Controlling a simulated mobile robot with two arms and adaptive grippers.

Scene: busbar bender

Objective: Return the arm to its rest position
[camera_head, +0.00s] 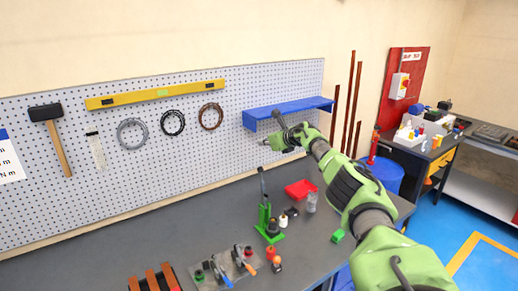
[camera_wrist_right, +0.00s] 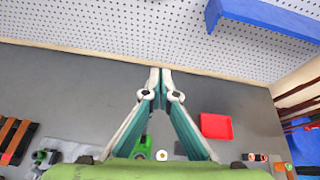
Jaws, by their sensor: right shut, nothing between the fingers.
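My right arm reaches in from the lower right in the head view, green and black. Its gripper (camera_head: 280,140) is in front of the pegboard, by the left end of the blue shelf. In the right wrist view the two fingers of this gripper (camera_wrist_right: 160,72) meet at their tips, with nothing between them. They are above the grey workbench (camera_wrist_right: 70,90). My left gripper is not in view.
The pegboard (camera_head: 70,210) carries a hammer, a yellow level and wire coils. The blue shelf (camera_head: 290,110) juts out close to the gripper. On the bench stand a green bender (camera_head: 267,222), a red tray (camera_head: 301,189) and clamps (camera_head: 235,262).

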